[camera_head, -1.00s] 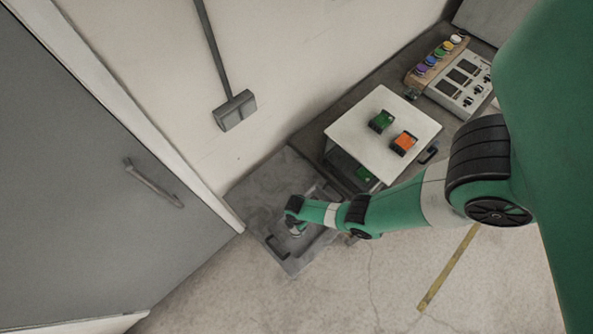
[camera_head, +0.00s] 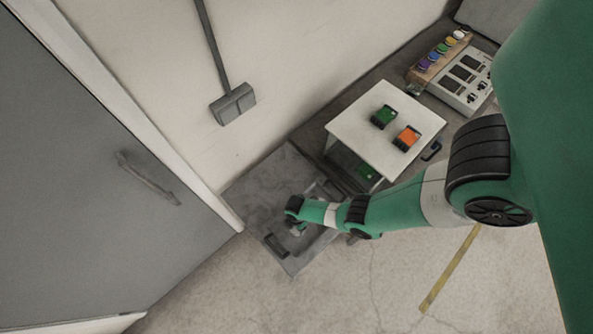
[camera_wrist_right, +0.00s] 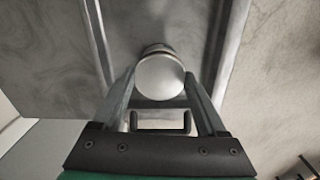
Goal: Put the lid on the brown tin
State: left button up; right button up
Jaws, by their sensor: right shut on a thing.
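I see no brown tin and nothing clearly a lid in either view. My right gripper (camera_wrist_right: 159,82) is shut on a round, silver-grey knob (camera_wrist_right: 160,77), with one finger on each side of it. What the knob belongs to is hidden. In the head view the right gripper (camera_head: 297,229) is low over a grey panel (camera_head: 262,190), and my own wrist largely covers the grip. My left gripper is not in view.
A white-topped stand (camera_head: 360,128) holds a green block (camera_head: 384,117) and an orange block (camera_head: 407,138). A dark handle (camera_head: 276,246) is near the panel's front edge. A grey door (camera_head: 90,190) is at left.

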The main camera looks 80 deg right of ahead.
jog(key=shift+f+b, duration=0.55)
dwell(1.1)
jog(key=o, duration=1.2)
jog(key=shift+o, duration=0.2)
jog(key=shift+r, duration=0.15)
notch_tip(320, 180, up, 7)
jog(key=p, duration=0.7)
jog(key=shift+a, duration=0.1)
